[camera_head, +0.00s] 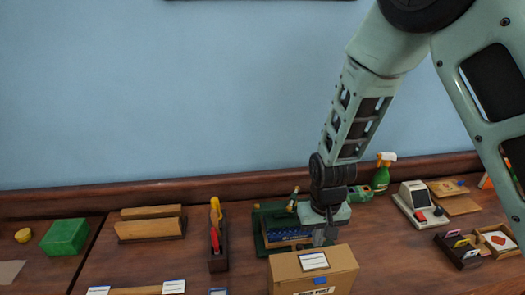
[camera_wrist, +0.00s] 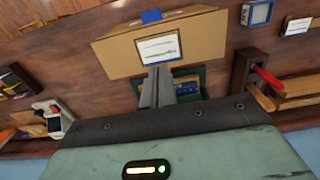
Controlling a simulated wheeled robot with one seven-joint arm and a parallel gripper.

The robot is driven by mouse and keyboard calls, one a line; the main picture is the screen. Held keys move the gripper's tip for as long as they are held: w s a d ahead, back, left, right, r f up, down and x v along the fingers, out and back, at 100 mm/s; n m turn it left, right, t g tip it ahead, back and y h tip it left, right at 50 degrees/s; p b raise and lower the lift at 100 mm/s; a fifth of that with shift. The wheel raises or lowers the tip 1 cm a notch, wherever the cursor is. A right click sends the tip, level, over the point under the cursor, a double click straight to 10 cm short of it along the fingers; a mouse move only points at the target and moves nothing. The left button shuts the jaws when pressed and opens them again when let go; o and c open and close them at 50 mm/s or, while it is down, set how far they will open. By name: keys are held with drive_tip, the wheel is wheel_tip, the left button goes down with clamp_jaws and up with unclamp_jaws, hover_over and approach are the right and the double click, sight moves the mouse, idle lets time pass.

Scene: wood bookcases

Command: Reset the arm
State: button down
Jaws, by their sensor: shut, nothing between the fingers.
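My gripper (camera_head: 322,238) hangs from my arm, pointing down over the wooden surface, just behind a cardboard box (camera_head: 313,274). Its fingers are together with nothing between them. In the wrist view my gripper (camera_wrist: 161,72) shows its dark fingers side by side, in front of the same cardboard box (camera_wrist: 205,37) with its white label. A dark green tray with blue items (camera_head: 287,236) is beside and partly behind the gripper. Whether the fingers touch the box or the tray cannot be told.
A green spray bottle (camera_head: 382,174), a white card terminal (camera_head: 420,204) and a dark card holder (camera_head: 459,250) are to the right. A narrow wooden holder with red and yellow tools (camera_head: 217,252) and a green box (camera_head: 65,238) are left. The space above is open before a blue wall.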

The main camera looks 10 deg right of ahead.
drive_tip(key=s+a+r+n+b, duration=0.1)
drive_tip(key=s+a+n+b, duration=0.1)
drive_tip(key=s+b, duration=0.2)
drive_tip(key=s+a+r+n+b, duration=0.2)
drive_tip(key=s+n+b, duration=0.1)
drive_tip(key=s, duration=0.6)
drive_tip(key=s+a+r+n+b, duration=0.2)
drive_tip(key=s+b, duration=0.3)
drive_tip(key=s, duration=0.2)
drive_tip(key=shift+r+n+y, duration=0.25)
drive_tip(key=shift+n+y, duration=0.05)
drive_tip(key=shift+n, duration=0.1)
drive_tip(key=shift+a, duration=0.1)
